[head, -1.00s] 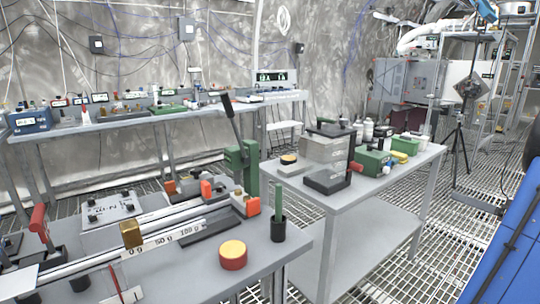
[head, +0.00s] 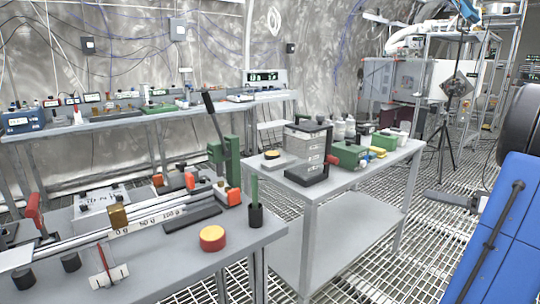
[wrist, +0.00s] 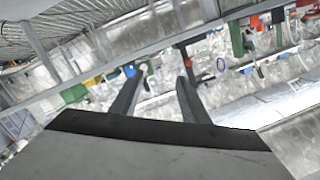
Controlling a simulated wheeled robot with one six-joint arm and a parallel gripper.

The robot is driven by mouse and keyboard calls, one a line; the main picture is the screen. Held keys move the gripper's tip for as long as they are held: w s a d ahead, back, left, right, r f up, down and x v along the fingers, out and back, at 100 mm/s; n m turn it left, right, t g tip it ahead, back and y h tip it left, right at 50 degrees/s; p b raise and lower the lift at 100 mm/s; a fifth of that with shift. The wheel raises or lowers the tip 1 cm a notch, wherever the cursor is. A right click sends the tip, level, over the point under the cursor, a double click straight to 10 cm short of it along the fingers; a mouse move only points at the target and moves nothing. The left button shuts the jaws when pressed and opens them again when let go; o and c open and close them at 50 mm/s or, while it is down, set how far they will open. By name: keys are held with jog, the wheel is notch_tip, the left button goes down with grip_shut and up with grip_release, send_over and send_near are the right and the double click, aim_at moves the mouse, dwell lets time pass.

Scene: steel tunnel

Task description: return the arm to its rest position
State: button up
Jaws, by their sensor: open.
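My arm shows at the right edge of the head view as a blue link (head: 500,235) with a black joint above it. A dark grey part at its left, low over the grated floor, looks like my gripper (head: 450,199); its fingers are hard to make out there. In the wrist view my gripper (wrist: 157,88) shows two dark fingers spread apart with nothing between them. The wrist picture is tilted, with benches and their objects well beyond the fingers. Neither finger visibly touches anything.
The near bench (head: 160,268) holds a red-and-yellow cylinder (head: 212,239) and a dark cup (head: 256,216). The side table (head: 345,180) carries a clear box (head: 303,146) and green boxes. A tripod (head: 446,135) stands behind. The grated floor between table and arm looks open.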

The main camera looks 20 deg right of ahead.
jog(key=a+f+g, duration=0.3)
jog(key=a+g, duration=0.6)
jog(key=a, duration=1.9)
jog(key=s+a+f+h, duration=0.4)
jog(key=s+a+h, duration=0.4)
jog(key=s+a, duration=0.6)
jog(key=shift+s+f+g, duration=0.2)
jog(key=shift+s+g, duration=0.2)
jog(key=shift+s, duration=0.5)
